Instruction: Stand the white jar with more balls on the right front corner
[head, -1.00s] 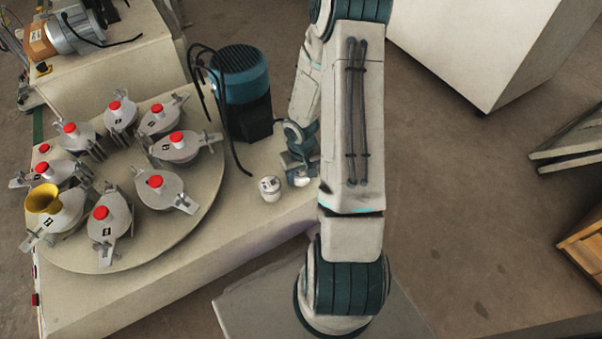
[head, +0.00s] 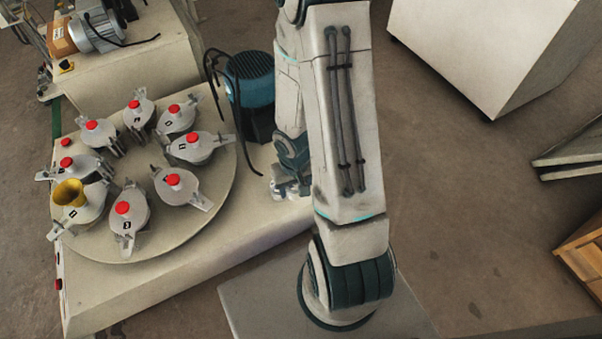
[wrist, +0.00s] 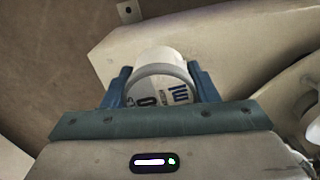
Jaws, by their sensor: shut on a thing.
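My gripper (wrist: 160,74) is shut on a white jar (wrist: 160,60), its two blue fingers on either side of it. Dark print shows on the jar's near face in the wrist view; any balls inside are hidden. In the head view my gripper (head: 288,188) is low over the right part of the pale bench (head: 215,250), partly behind my arm. The jar cannot be told clearly from the gripper there. No second jar is clearly visible in the head view. The bench's right front corner is hidden behind my arm in the head view.
A round turntable (head: 200,225) with several red-knobbed metal vessels fills the bench's left part. A blue-and-black motor (head: 252,95) with black cables stands behind my gripper. Brown floor lies to the right. A pale rounded thing (wrist: 300,88) shows at the wrist view's right edge.

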